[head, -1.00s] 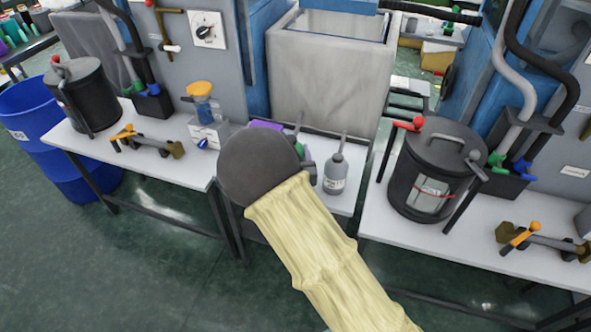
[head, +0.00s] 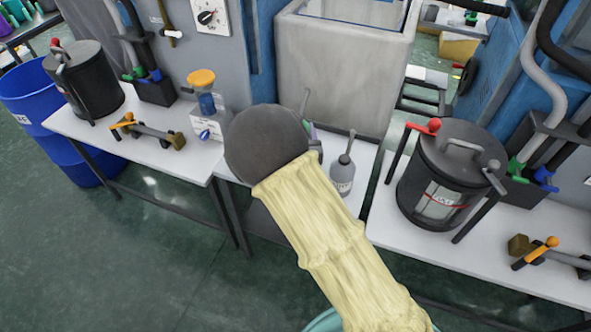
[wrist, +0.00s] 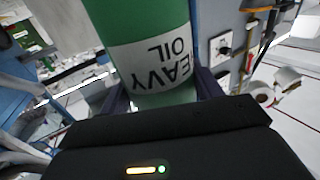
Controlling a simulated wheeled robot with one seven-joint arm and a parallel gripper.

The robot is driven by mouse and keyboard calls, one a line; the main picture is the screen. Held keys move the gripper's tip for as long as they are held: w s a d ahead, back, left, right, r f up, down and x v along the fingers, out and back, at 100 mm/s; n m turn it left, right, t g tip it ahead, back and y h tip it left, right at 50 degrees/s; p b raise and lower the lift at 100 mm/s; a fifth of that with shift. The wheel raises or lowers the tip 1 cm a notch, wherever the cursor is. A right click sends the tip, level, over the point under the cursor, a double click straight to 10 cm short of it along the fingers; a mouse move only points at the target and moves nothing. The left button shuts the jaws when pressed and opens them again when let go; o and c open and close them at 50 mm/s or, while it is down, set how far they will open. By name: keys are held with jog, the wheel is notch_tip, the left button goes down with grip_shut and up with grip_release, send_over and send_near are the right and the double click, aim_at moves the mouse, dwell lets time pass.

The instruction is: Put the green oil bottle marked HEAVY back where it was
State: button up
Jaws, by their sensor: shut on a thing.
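The green oil bottle (wrist: 140,20) fills the upper middle of the wrist view. Its white label reads HEAVY OIL, upside down in the picture. My gripper (wrist: 160,95) is shut on it, with a dark finger on each side. The bottle's base and top are out of the wrist view. In the head view, my dark round wrist hides the gripper and most of the bottle, over the small middle bench (head: 365,160). A thin grey spout (head: 304,102) shows above my wrist. A grey bottle with a spout (head: 342,176) stands on that bench, right of my wrist.
A large grey tank (head: 335,75) stands behind the middle bench. A black lidded pot (head: 445,180) stands on the right bench, and another (head: 90,85) on the left bench. An orange-capped jar (head: 203,92) stands left of my wrist. A blue barrel (head: 70,150) is far left.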

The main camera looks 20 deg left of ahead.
jog(key=shift+a+f, duration=0.1)
jog(key=shift+f, duration=2.6)
jog(key=shift+f, duration=2.1)
jog(key=shift+f+b, duration=0.15)
jog(key=shift+b, duration=0.15)
jog(key=o, duration=1.2)
